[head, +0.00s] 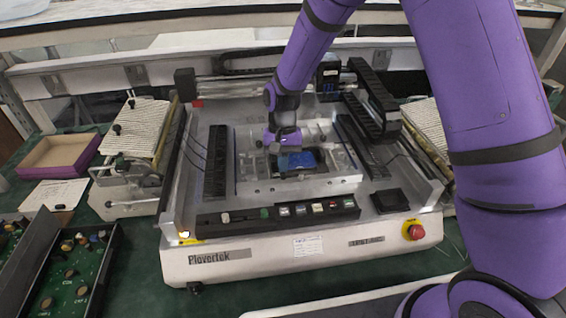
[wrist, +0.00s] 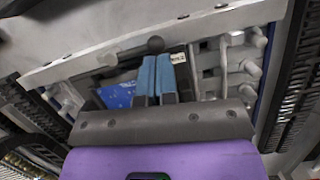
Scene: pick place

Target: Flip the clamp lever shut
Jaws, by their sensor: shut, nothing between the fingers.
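My gripper (head: 284,141) is low over the metal fixture in the middle of the test machine. In the wrist view, its two blue fingers (wrist: 157,62) are together with nothing between them. A dark round knob (wrist: 155,44) shows just beyond the fingertips, in front of a metal wall; it may be the end of the clamp lever. Whether the fingers touch it is not clear. A blue board (head: 297,161) lies in the fixture and shows beside the fingers in the wrist view (wrist: 117,95). The lever's arm and pivot cannot be made out; the gripper hides part of the fixture.
The machine has a front button panel (head: 278,211), a red stop button (head: 416,232) and black cable chains (head: 375,95). Metal pins (wrist: 250,68) stand at the fixture's right side in the wrist view. A shallow box (head: 58,153) and green circuit boards (head: 62,275) are at left.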

